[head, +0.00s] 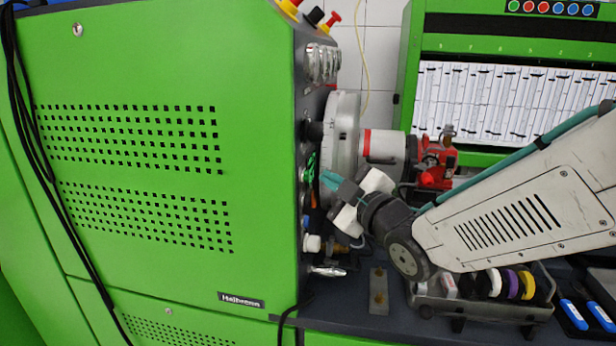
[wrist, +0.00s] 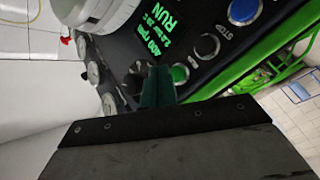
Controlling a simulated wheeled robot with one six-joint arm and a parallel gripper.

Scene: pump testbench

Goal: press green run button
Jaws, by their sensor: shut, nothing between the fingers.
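The green run button (wrist: 180,74) shows in the wrist view as a round green cap on the dark control panel (wrist: 135,62). My gripper (wrist: 158,73) is shut and empty. Its green fingertips appear just left of the button and overlap its edge; I cannot tell whether they touch it. A small display above the fingertips shows green text, including RUN (wrist: 175,27). In the head view my gripper (head: 326,180) is at the right-hand panel face of the green machine (head: 150,60). The button cannot be made out clearly there.
A dark round button (wrist: 207,46) and a blue button (wrist: 243,11) sit beyond the green one. Gauges (wrist: 93,73) line the panel's other side. In the head view, a grey flywheel (head: 343,135) and red pump part (head: 437,165) stand close to my arm. A roll tray (head: 485,295) lies below.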

